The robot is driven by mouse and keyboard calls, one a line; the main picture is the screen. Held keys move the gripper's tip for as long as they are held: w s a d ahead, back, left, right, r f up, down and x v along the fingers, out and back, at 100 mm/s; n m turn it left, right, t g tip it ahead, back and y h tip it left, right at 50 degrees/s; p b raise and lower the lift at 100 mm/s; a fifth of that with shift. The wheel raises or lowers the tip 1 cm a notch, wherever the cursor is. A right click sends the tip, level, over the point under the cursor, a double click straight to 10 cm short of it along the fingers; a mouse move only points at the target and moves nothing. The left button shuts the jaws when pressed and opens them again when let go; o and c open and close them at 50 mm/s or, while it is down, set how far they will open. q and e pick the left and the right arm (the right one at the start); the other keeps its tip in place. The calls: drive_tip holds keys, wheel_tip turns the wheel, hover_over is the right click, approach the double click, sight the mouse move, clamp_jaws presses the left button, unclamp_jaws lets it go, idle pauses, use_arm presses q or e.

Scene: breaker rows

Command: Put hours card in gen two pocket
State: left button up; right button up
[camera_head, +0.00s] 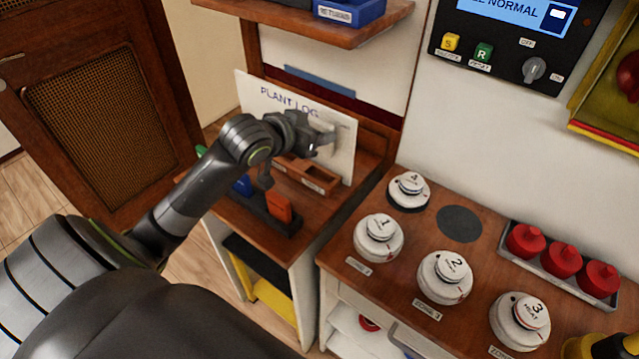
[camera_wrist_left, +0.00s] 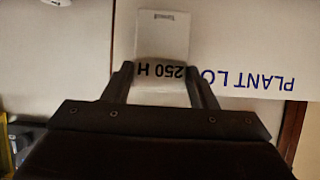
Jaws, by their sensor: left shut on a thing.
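My left gripper (camera_head: 318,143) is shut on the white hours card (camera_wrist_left: 162,38), whose printed "250 H" sits between the fingertips in the left wrist view. The card is held in front of the white plant log board (camera_head: 262,105), which also shows behind it in the wrist view (camera_wrist_left: 250,50). I cannot tell whether the card touches the board. A low wooden tray (camera_head: 312,176) with a small label lies below the gripper. I cannot make out which place is the gen two pocket.
A dark rack with an orange block (camera_head: 278,206) and a blue block (camera_head: 242,185) stands below my forearm. To the right, a wooden counter holds several white round weights (camera_head: 445,277) and a tray of red knobs (camera_head: 562,261). A shelf (camera_head: 300,22) overhangs the board.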

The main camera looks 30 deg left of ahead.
use_arm(q)
wheel_tip(320, 180, down, 6)
drive_tip(key=shift+r, duration=0.15)
wheel_tip(320, 180, down, 4)
drive_tip(key=shift+f, duration=0.15)
use_arm(e)
drive_tip(key=shift+w+d+f, duration=0.15)
drive_tip(key=shift+w+d, duration=0.15)
drive_tip(key=shift+w, duration=0.1)
drive_tip(key=shift+a, duration=0.1)
use_arm(q)
drive_tip(key=shift+f, duration=0.15)
drive_tip(key=o, duration=1)
use_arm(e)
drive_tip(key=shift+a, duration=0.1)
use_arm(q)
drive_tip(key=shift+r, duration=0.2)
drive_tip(key=v, duration=1.2)
use_arm(e)
drive_tip(key=shift+d+r, duration=0.2)
drive_tip(key=shift+r, duration=0.15)
